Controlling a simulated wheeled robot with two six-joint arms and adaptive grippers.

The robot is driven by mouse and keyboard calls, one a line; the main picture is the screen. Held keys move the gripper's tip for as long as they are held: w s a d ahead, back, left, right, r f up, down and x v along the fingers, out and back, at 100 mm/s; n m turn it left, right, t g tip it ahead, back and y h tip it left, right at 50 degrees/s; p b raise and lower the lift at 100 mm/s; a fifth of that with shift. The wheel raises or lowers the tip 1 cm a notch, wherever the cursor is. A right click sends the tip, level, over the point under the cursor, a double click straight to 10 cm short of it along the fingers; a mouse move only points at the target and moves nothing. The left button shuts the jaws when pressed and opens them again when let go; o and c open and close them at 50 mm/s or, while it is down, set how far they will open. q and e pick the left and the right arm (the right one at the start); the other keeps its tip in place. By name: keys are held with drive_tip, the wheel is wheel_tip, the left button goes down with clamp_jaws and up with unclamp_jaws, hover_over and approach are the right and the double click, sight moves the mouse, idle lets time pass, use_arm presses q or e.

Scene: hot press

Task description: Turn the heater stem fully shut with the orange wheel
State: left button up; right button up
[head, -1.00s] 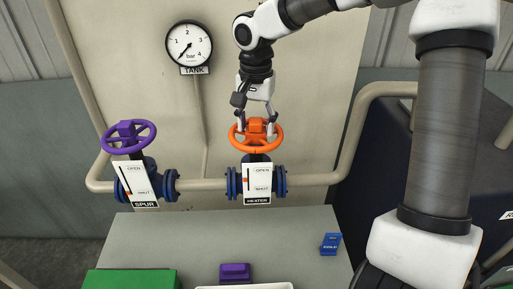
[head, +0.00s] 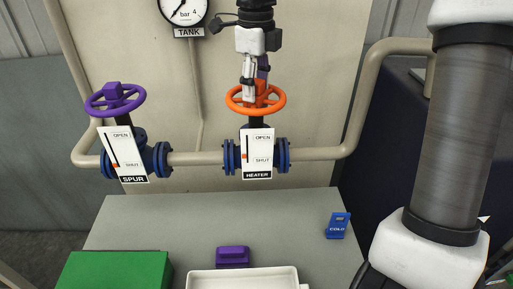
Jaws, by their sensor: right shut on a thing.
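The orange wheel (head: 273,106) sits level on top of the heater stem, above the valve with the HEATER plate (head: 257,172). The plate has OPEN at its top and SHUT lower down, with a small orange mark low on its scale, near the SHUT level. My right gripper (head: 256,86) comes down from above and is shut on the raised hub of the orange wheel. Its fingers show nearly edge-on, one partly behind the other. My left gripper is not in view.
The purple wheel (head: 92,105) on the SPUR valve stands to the left. A pressure gauge (head: 182,10) is above. A grey table below holds a green box (head: 115,270), a purple block (head: 232,257), a white tray (head: 243,272) and a blue COLD tag (head: 338,226).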

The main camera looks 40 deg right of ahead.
drive_tip(key=o, duration=0.8)
